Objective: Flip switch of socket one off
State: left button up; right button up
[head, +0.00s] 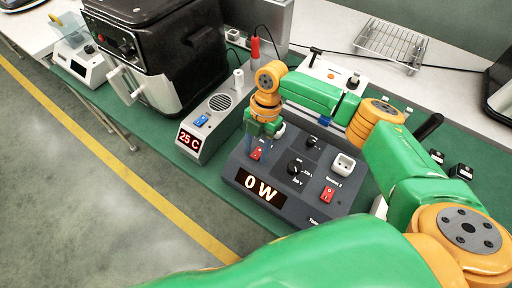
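The dark grey socket box (310,207) sits on the green bench top, and its display (260,188) reads 0 W. A red switch (256,153) at its upper left is partly covered by my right gripper (261,142). A white socket beside that switch is mostly hidden behind the gripper. A second red switch (327,194) lies below a fully visible white socket (343,164) on the right. My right gripper points down at the left switch, touching or just above it; I cannot tell which. Its fingers are too small and blurred to judge. My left gripper is not in view.
A light grey unit (220,104) with a blue switch and a 25 C display stands left of the socket box. A black fryer (160,55) stands behind it. A wire rack (391,45) is at the back right. My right arm spans the right side.

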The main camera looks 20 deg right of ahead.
aim_at(260, 150)
jog(key=shift+o, duration=0.2)
jog(key=b+v, duration=0.1)
jog(key=v, duration=0.5)
jog(key=shift+w+r+b, duration=0.1)
jog(key=shift+b, duration=0.25)
jog(key=shift+d+r, duration=0.1)
jog(key=shift+r, duration=0.3)
